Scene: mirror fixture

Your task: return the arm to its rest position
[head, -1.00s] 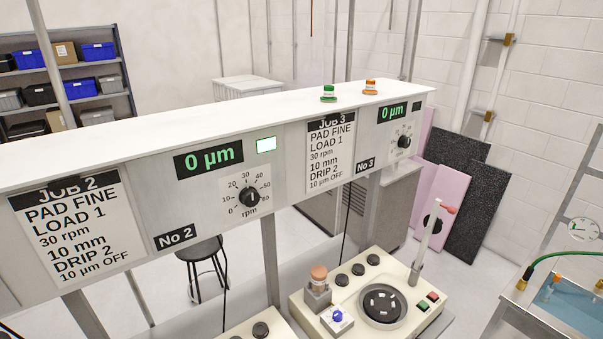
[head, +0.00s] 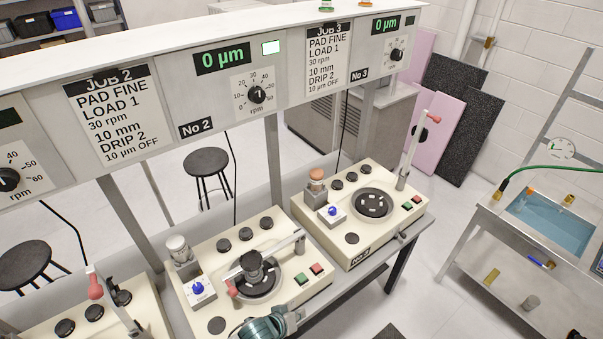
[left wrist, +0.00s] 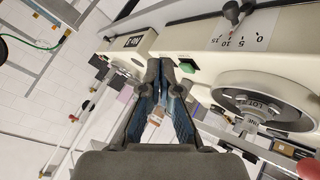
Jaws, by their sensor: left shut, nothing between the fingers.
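My left gripper (head: 284,319) is at the bottom edge of the head view, in front of the middle polishing machine (head: 228,318). Only its teal and dark end part shows there. In the left wrist view my left gripper (left wrist: 162,68) has its fingertips close together, with nothing between them. A green button (left wrist: 188,66) shows beside the fingertips in that view; I cannot tell whether they touch. The rest of my left arm is out of the head view. My right gripper is not in view.
The middle machine carries a dark weight (head: 253,265) on its disc under a swing arm. Machine No 3 (head: 405,212) stands right of it. The panel (head: 180,100) spans above. A water basin (head: 552,228) stands at right. Floor between is largely free.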

